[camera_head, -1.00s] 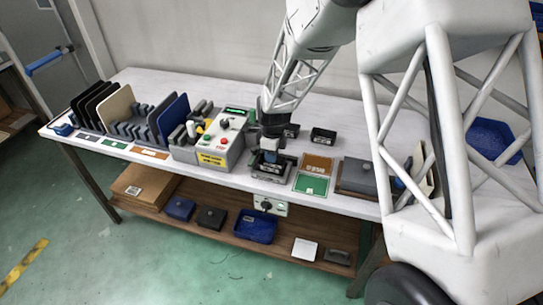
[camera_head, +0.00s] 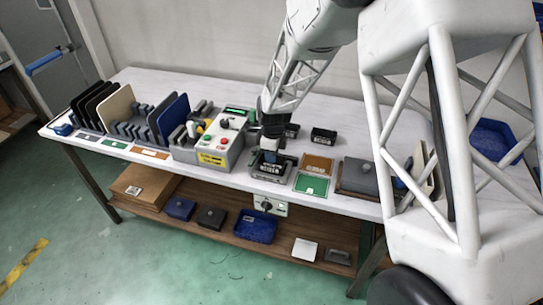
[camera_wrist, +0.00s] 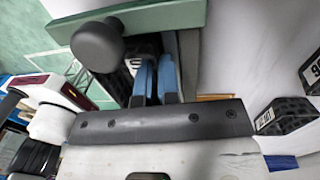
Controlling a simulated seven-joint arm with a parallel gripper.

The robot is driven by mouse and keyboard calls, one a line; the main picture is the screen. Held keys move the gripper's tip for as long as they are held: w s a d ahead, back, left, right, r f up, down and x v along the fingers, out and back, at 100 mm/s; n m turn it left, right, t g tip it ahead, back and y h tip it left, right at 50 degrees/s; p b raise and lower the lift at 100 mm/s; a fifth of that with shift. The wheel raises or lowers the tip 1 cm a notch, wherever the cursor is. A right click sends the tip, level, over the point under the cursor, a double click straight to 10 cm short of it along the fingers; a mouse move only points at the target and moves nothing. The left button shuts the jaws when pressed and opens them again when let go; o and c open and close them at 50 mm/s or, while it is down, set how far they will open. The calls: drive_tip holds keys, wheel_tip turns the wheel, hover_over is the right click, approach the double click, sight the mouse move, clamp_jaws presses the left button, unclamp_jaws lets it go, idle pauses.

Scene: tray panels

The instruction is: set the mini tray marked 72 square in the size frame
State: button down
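A small dark tray with a pale label (camera_head: 268,168) is at the grey frame (camera_head: 272,178) near the table's front edge, just right of the control box. The label's number is too small to read, and I cannot tell how squarely the tray sits. My gripper (camera_head: 270,156) is directly above it, pointing down. In the wrist view my two blue fingers (camera_wrist: 157,82) are close together beside a dark ribbed surface. The dark wrist bar hides part of the area, and I cannot see whether they grip anything.
The control box (camera_head: 216,140) stands close left of my gripper. An orange card (camera_head: 318,163) and a green card (camera_head: 311,185) lie to the right, before a grey lidded block (camera_head: 357,175). Another dark mini tray (camera_head: 323,136) stands behind; it also shows in the wrist view (camera_wrist: 286,116).

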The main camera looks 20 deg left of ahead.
drive_tip(key=shift+s+d+f, duration=0.2)
drive_tip(key=shift+s+f, duration=0.05)
drive_tip(key=shift+f, duration=0.2)
drive_tip(key=shift+s+d+f, duration=0.15)
drive_tip(key=shift+s+f, duration=0.05)
drive_tip(key=shift+f, duration=0.2)
drive_tip(key=c, duration=1.4)
unclamp_jaws()
drive_tip(key=shift+c, duration=1.1)
drive_tip(key=shift+o, duration=0.2)
drive_tip(key=shift+r, duration=0.15)
drive_tip(key=shift+o, duration=0.9)
drive_tip(key=shift+w+r, duration=0.1)
drive_tip(key=shift+r, duration=0.4)
drive_tip(key=shift+w+a+r, duration=0.1)
drive_tip(key=shift+r, duration=1.2)
drive_tip(key=shift+w+a+r, duration=0.1)
drive_tip(key=shift+r, duration=1.95)
